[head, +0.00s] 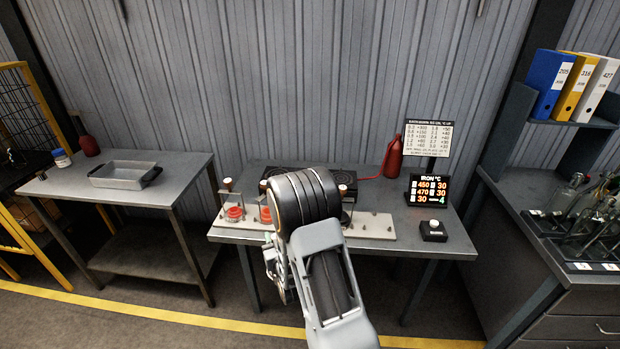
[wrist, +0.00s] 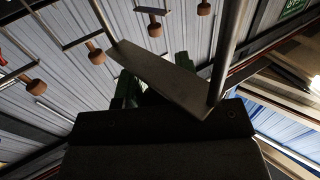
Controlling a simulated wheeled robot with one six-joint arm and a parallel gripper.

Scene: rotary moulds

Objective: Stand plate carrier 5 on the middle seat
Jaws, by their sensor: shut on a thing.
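In the wrist view, my gripper (wrist: 150,93) shows dark green fingers, partly hidden. It is shut on a grey metal frame, apparently the plate carrier (wrist: 165,82), with a flat bar and two upright rods. No number on it is readable. In the head view, my arm hides most of the gripper and the carrier. The pale seat strip (head: 370,226) lies along the front of the middle table. Its middle is hidden behind my arm, so the middle seat cannot be made out. Red round parts (head: 235,213) and wooden-knobbed uprights (head: 228,185) stand at its left.
A dark hotplate (head: 345,177), red bottle (head: 393,157), iron display (head: 435,190) and black button box (head: 433,231) stand on the table (head: 455,240). A metal tray (head: 124,175) is on the left bench. Glass bottles (head: 570,190) stand on the right counter.

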